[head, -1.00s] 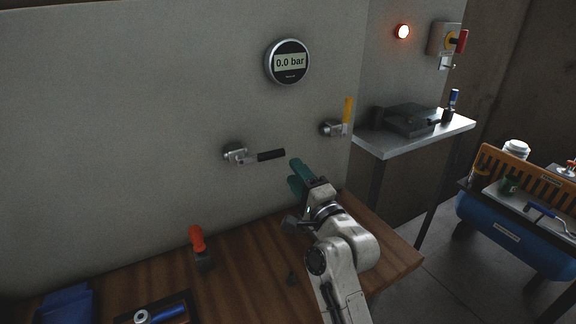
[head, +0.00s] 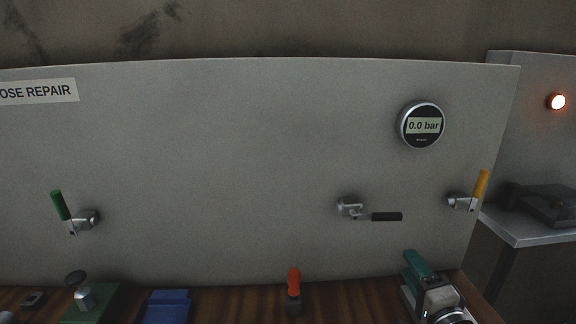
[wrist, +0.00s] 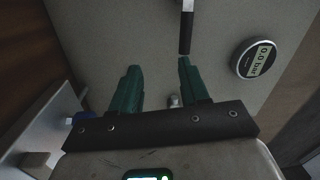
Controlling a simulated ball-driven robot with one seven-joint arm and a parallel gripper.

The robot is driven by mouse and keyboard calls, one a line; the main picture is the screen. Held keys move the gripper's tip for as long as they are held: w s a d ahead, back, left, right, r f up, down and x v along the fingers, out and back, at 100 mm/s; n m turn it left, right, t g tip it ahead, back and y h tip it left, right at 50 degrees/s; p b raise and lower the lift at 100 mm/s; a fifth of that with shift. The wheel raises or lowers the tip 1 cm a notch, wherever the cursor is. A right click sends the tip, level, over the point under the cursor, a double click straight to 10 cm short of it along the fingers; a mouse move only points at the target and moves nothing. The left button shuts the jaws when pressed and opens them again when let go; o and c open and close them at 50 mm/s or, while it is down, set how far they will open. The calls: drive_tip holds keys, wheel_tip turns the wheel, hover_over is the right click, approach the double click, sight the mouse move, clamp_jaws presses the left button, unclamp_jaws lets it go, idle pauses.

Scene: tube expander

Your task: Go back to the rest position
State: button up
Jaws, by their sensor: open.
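My gripper (head: 421,266) is at the lower right in the head view, above the wooden bench and in front of the grey panel. In the wrist view my gripper (wrist: 157,80) shows two green fingers spread apart with nothing between them. A valve with a black handle (head: 385,216) sits on the panel up and left of my gripper, its handle level. This black handle (wrist: 187,30) also shows just beyond one fingertip in the wrist view; whether they touch is hard to tell.
A gauge (head: 422,125) reads 0.0 bar. A yellow-handled valve (head: 481,184) and a green-handled valve (head: 61,206) point upward. An orange-handled tool (head: 294,282), a blue object (head: 168,306) and a green-based device (head: 92,300) stand on the bench (head: 245,300). A red lamp (head: 557,102) glows at right.

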drive_tip(key=s+f+n+g, duration=0.2)
drive_tip(key=s+f+n, duration=0.1)
drive_tip(key=s+f, duration=0.1)
drive_tip(key=s+a+f+n+g, duration=0.1)
drive_tip(key=s+f+n+g, duration=0.2)
drive_tip(key=s+f, duration=0.2)
drive_tip(key=s+a+f+n+g, duration=0.1)
drive_tip(key=s+f+n+g, duration=0.2)
drive_tip(key=s+f+n, duration=0.1)
drive_tip(key=shift+s+f, duration=0.4)
drive_tip(key=shift+f, duration=0.2)
drive_tip(key=s+f+n+g, duration=0.2)
drive_tip(key=s+f+g, duration=0.3)
drive_tip(key=s, duration=0.6)
drive_tip(key=s+f+n+g, duration=0.3)
drive_tip(key=s+f, duration=0.3)
drive_tip(key=s, duration=0.6)
drive_tip(key=shift+s+d+f+g+h, duration=0.15)
drive_tip(key=shift+s+d+g+h, duration=0.2)
drive_tip(key=shift+g, duration=0.55)
